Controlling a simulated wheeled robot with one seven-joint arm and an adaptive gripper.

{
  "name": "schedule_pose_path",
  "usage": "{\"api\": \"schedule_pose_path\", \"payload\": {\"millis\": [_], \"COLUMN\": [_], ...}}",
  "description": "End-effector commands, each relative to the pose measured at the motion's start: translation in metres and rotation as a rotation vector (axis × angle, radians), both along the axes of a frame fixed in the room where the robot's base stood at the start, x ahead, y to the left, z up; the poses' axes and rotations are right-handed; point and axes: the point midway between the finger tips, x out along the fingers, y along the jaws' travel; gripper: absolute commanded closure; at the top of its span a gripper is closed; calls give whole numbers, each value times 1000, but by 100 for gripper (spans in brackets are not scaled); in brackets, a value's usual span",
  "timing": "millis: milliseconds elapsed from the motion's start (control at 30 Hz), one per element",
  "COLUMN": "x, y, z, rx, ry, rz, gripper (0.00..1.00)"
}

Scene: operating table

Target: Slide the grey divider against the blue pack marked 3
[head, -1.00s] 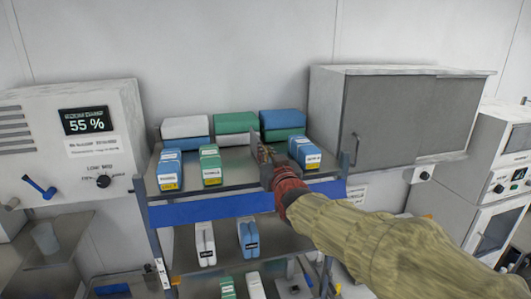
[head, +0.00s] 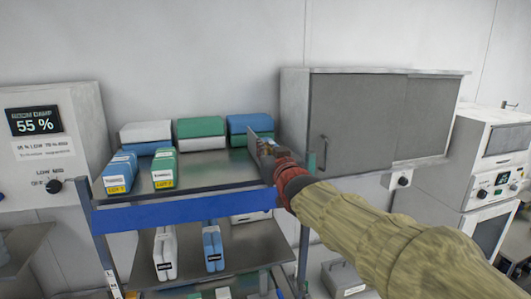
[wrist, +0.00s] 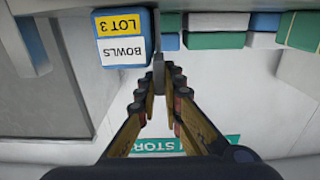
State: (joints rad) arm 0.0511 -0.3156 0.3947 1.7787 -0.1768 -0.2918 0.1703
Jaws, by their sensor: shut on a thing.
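The grey divider (wrist: 158,72) is a thin upright plate between my fingertips in the wrist view. My gripper (wrist: 160,92) is shut on its front edge. The blue pack (wrist: 124,24), labelled BOWLS and LOT 3, appears upside down just left of the divider there. Its side looks right beside the plate; I cannot tell whether they touch. In the head view the divider (head: 252,146) stands at the right part of the top shelf, with my gripper (head: 268,153) in front. My gripper and arm hide most or all of the marked pack there.
A blue pack (head: 119,173) and a green pack (head: 164,168) stand at the shelf's left. Stacked packs (head: 201,134) line the back. Bare shelf (head: 207,170) lies between the green pack and divider. A grey cabinet (head: 350,120) stands to the right.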

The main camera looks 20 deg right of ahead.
Motion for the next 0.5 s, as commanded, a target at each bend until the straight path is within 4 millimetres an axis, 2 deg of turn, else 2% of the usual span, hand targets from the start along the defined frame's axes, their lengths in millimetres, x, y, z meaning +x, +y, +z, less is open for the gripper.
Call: {"api": "schedule_pose_path", "payload": {"millis": [133, 167, 500], "x": [0, 0, 0], "y": [0, 0, 0], "z": [0, 0, 0], "rx": [-1, -1, -1], "ry": [1, 1, 1], "rz": [0, 0, 0], "gripper": [100, 91, 73]}}
